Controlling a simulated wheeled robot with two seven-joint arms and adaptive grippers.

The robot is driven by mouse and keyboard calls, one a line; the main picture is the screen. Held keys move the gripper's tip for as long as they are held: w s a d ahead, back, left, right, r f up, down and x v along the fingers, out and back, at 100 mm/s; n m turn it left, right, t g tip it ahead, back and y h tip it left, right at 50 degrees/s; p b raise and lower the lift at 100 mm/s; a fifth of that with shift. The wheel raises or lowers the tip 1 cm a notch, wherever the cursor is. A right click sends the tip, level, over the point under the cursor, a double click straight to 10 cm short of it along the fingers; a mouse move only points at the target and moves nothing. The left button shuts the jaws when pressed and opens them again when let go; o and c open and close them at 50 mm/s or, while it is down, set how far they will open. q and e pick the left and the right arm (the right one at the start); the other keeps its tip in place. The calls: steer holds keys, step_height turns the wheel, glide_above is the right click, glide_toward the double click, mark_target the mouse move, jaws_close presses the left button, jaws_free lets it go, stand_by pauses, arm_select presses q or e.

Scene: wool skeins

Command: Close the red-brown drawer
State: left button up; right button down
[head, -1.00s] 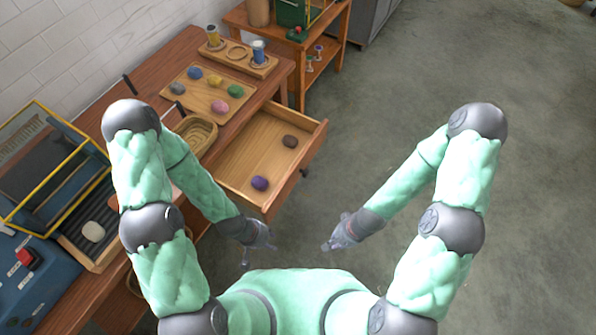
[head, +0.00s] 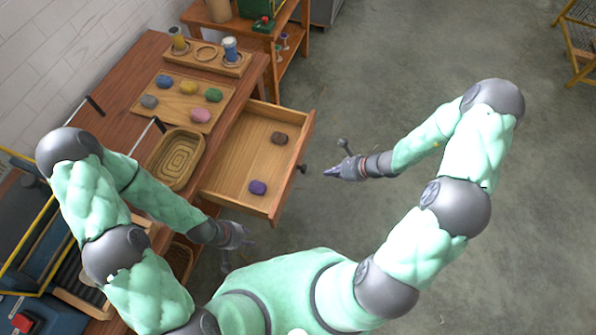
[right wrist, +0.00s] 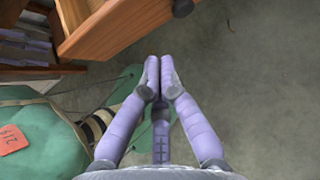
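The red-brown drawer (head: 236,165) stands pulled out of the wooden table, its front panel facing right with a dark handle (head: 303,168). A dark brown skein (head: 279,138) and a purple skein (head: 258,187) lie inside it. My right gripper (head: 328,172) is to the right of the drawer front, apart from it. In the right wrist view its fingers (right wrist: 152,65) meet with nothing visible between them, and the drawer (right wrist: 130,20) shows beyond them at the top. My left gripper (head: 240,245) hangs below the drawer's near corner; its finger opening is unclear.
A tray (head: 181,91) of several coloured skeins and an oval basket (head: 175,160) sit on the table (head: 110,100). A wooden holder (head: 208,60) with spools stands at the back. A side table (head: 285,60) stands behind. The floor right of the drawer is clear.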

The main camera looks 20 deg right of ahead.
steer(key=b, duration=0.3)
glide_toward(293, 174)
step_height(293, 174, down, 4)
steer(key=shift+w+a+r, duration=0.1)
steer(key=shift+w+a, duration=0.45)
steer(key=shift+a, duration=0.25)
steer(key=shift+w+a+r, duration=0.1)
steer(key=shift+w+a, duration=0.4)
steer(key=shift+a, duration=0.25)
steer(key=shift+b, duration=0.3)
steer(key=w+a+b, duration=0.1)
steer(key=w+a, duration=0.2)
steer(key=a, duration=0.1)
steer(key=w+a+b, duration=0.1)
steer(key=w+a, duration=0.2)
steer(key=a, duration=0.1)
steer(key=w+a+b, duration=0.2)
steer(key=a, duration=0.3)
steer(key=shift+w+a+f, duration=0.1)
steer(key=shift+w, duration=0.3)
steer(key=w+a, duration=0.2)
steer(key=a, duration=0.2)
steer(key=w+a+p, duration=0.1)
steer(key=w+a, duration=0.2)
steer(key=a, duration=0.1)
steer(key=w+a+p, duration=0.1)
steer(key=w+a, duration=0.2)
steer(key=a, duration=0.1)
steer(key=shift+w, duration=0.15)
